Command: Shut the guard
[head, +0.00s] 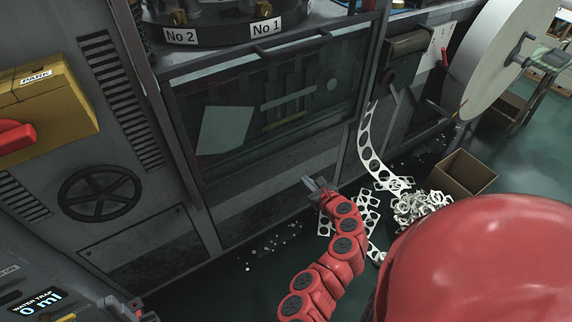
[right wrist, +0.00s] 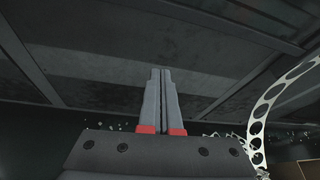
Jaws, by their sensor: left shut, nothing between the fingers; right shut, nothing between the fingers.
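The guard (head: 235,94) looks like a dark-framed, see-through pane on the front of the grey machine. Its top edge runs below the round turret (head: 215,32) with the No 1 and No 2 labels. The turret shows uncovered above the pane. My right gripper (head: 310,183) is shut and empty, in front of the machine below the pane's lower edge and apart from it. In the right wrist view its closed fingers (right wrist: 160,75) point towards dark machine panels. My left gripper (head: 122,300) barely shows at the lower left, shut, with most of its arm hidden.
A perforated strip (head: 369,140) hangs right of the pane down to scrap (head: 418,207) on the floor beside a cardboard box (head: 462,173). A large pale reel (head: 490,60) stands at the right. A handwheel (head: 100,194) and yellow box (head: 58,97) are at the left.

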